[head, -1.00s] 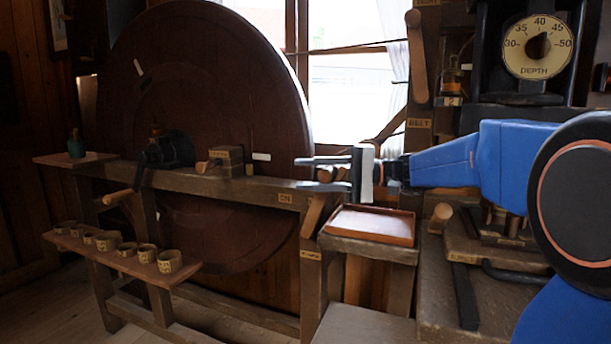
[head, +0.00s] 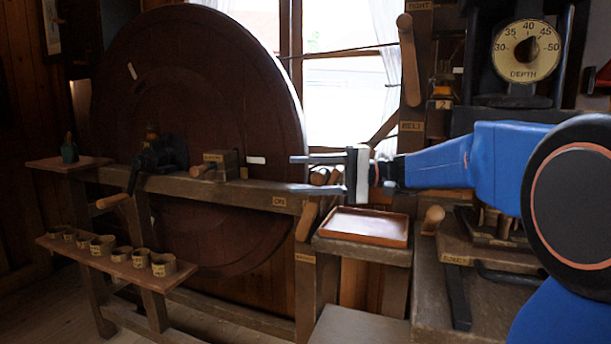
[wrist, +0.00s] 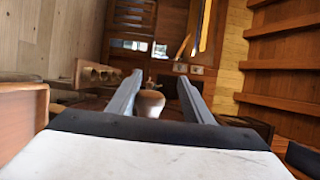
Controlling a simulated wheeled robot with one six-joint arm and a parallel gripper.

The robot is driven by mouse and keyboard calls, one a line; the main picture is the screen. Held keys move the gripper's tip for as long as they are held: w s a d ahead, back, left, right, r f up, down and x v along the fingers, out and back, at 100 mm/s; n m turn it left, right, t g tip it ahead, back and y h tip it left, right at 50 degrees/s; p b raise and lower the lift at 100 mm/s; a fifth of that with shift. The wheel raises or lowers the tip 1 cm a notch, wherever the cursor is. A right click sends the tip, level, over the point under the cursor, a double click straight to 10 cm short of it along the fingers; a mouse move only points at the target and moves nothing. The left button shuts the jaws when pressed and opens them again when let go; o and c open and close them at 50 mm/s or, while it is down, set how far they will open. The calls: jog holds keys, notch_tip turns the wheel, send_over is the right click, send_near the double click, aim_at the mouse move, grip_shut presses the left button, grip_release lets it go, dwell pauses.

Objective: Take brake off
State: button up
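My gripper (head: 291,174) is open and empty in the head view, its two fingers pointing left beside the wooden bench (head: 255,195). In the wrist view, a rounded pale wooden knob (wrist: 149,103) shows in the gap between the open fingers (wrist: 157,88), and I see no grip on it. In the head view, a slanted wooden handle (head: 306,222) is on the bench's right end, below my gripper, beside a tag reading ON. A wooden block (head: 222,163) with a small peg and a tag sits on the bench; its tag is too small to read surely. I cannot tell which part is the brake.
A large dark wheel (head: 200,90) stands behind the bench. A shelf of several spools (head: 163,264) is at lower left. A shallow tray (head: 366,226) stands below my gripper. A depth dial (head: 527,50) and a tall wooden lever (head: 408,60) are at right.

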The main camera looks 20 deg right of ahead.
aim_at(324, 174)
jog(key=shift+d, duration=0.15)
jog(key=shift+v, duration=3.6)
jog(key=shift+s, duration=0.1)
